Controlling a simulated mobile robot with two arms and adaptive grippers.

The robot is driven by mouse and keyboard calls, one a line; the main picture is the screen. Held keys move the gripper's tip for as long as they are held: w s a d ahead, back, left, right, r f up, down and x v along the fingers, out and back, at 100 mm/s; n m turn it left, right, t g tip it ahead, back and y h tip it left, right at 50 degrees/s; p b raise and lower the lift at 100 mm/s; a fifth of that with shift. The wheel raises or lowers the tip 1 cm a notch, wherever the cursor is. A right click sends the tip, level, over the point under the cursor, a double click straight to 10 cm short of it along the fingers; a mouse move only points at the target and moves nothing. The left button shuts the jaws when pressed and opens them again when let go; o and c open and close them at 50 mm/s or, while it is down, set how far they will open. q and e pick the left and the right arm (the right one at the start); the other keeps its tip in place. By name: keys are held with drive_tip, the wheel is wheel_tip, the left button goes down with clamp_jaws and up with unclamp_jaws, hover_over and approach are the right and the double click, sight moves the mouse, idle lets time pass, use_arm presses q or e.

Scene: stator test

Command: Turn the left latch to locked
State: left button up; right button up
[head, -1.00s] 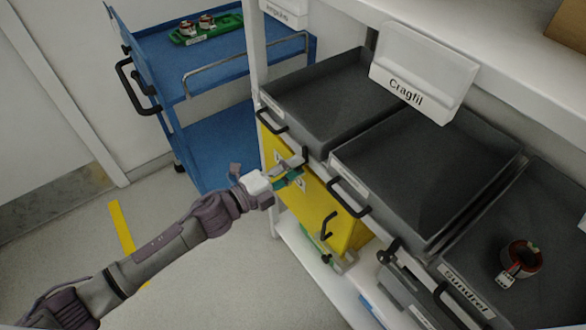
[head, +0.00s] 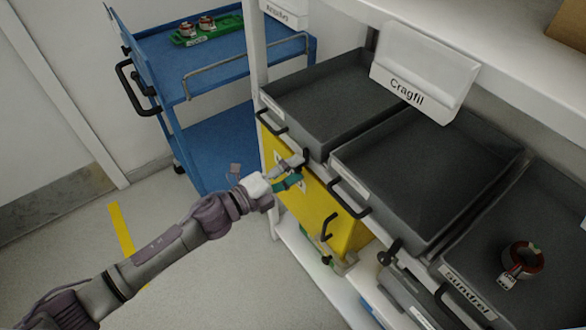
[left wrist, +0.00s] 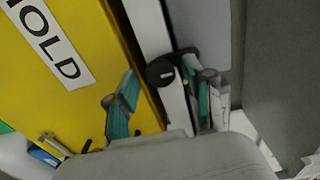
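The left latch (left wrist: 160,72) is a black round knob with a pale mark and a short lever pointing right, in the left wrist view. It sits by the edge of the yellow box (left wrist: 55,95), on or near a white upright strip. My left gripper (left wrist: 165,100) is open, with one green-padded finger on each side of the knob; I cannot tell whether either touches it. In the head view my left gripper (head: 289,174) is at the upper front of the yellow box (head: 348,234) and hides part of it. My right gripper is not in view.
Dark grey trays (head: 345,68) fill the shelf above the yellow box. A red-rimmed stator (head: 522,260) lies in the right tray. A blue cart (head: 225,70) stands behind, left of the shelf. A tan and green object (head: 338,262) is on the lower shelf. The floor at left is clear.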

use_arm(q)
drive_tip(key=v, duration=1.2)
idle(0.4)
drive_tip(key=w+a+f+n+t+y, duration=0.1)
drive_tip(key=w+a+f+n+y, duration=0.15)
drive_tip(key=a+f+n, duration=0.4)
drive_tip(key=w+a+f+n+t+y, duration=0.1)
drive_tip(key=a+f+n+y, duration=0.2)
drive_tip(key=f, duration=0.6)
drive_tip(key=s+a+f+n+g+y, duration=0.1)
drive_tip(key=s+a+f+n+y, duration=0.25)
drive_tip(key=f, duration=0.45)
drive_tip(key=s+a+f+n+g+y, duration=0.1)
drive_tip(key=s+a+f+n+y, duration=0.2)
drive_tip(key=f, duration=0.6)
drive_tip(key=s+f+n+g+y, duration=0.2)
drive_tip(key=s+f+n+g, duration=0.35)
drive_tip(key=s+f, duration=0.8)
drive_tip(key=s+d+f+n+g, duration=0.1)
drive_tip(key=s+f+n+g, duration=0.1)
drive_tip(key=s, duration=0.8)
drive_tip(key=s+d+f+n+g, duration=0.1)
drive_tip(key=s+f+n+g, duration=0.1)
drive_tip(key=s, duration=0.9)
drive_tip(key=shift+s+f+n+y+p, duration=0.15)
drive_tip(key=shift+f+n+y+p, duration=0.2)
drive_tip(key=shift+n, duration=0.2)
